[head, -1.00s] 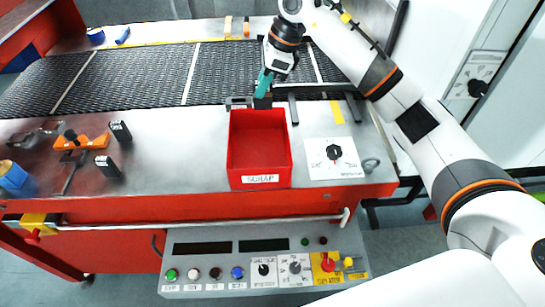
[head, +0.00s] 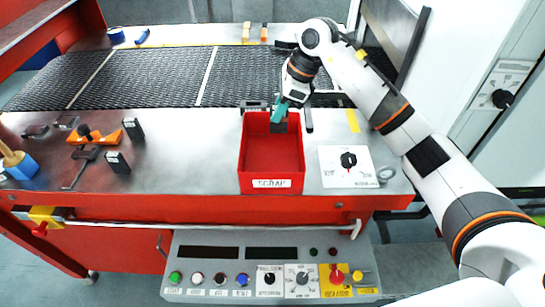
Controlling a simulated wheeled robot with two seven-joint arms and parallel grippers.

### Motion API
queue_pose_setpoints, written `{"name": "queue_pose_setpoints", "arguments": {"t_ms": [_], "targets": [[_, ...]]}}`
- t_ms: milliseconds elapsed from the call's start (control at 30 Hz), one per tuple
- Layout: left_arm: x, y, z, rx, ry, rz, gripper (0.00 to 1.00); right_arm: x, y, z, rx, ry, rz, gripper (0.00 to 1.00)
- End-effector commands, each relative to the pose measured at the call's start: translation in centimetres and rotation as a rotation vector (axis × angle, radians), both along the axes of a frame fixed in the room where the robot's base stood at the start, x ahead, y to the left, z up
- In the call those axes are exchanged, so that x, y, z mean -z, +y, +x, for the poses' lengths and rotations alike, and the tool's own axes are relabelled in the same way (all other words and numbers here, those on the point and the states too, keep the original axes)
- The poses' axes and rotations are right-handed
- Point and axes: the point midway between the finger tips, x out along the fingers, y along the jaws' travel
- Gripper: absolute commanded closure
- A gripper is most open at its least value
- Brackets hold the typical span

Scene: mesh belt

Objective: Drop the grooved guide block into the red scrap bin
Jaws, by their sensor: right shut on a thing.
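The red scrap bin (head: 271,183) stands on the metal table near its front edge, with a "SCRAP" label on its front. My right gripper (head: 279,115), with teal fingers, is over the rear part of the bin. It is shut on a small dark block (head: 279,127), taken to be the grooved guide block. The block hangs below the fingertips, over the bin's opening near the back wall. Its groove is too small to make out, and I cannot tell its exact height over the bin floor. The visible bin floor looks empty. My left gripper is not in view.
The black mesh belt (head: 150,80) runs behind the bin. Black blocks (head: 133,130) and an orange fixture (head: 95,137) lie to the left. A white dial plate (head: 346,166) is right of the bin. A control panel (head: 265,265) is below the table front.

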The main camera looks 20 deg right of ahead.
Motion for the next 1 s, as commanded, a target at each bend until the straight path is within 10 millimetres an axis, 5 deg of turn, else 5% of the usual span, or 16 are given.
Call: {"name": "queue_pose_setpoints", "arguments": {"t_ms": [67,100,233,633,1000], "targets": [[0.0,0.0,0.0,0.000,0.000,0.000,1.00,-0.1,0.0,0.0,0.000,0.000,0.001,1.00],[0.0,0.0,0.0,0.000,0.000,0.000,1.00,-0.1,0.0,0.0,0.000,0.000,0.001,0.78],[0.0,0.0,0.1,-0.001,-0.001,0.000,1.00,-0.1,0.0,0.0,0.000,0.000,0.000,0.59],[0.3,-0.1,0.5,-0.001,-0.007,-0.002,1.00,-0.9,-0.4,0.0,0.001,-0.004,-0.001,0.59],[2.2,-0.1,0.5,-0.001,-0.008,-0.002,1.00,-7.8,-3.2,-0.8,0.002,-0.006,-0.001,0.59]]}}
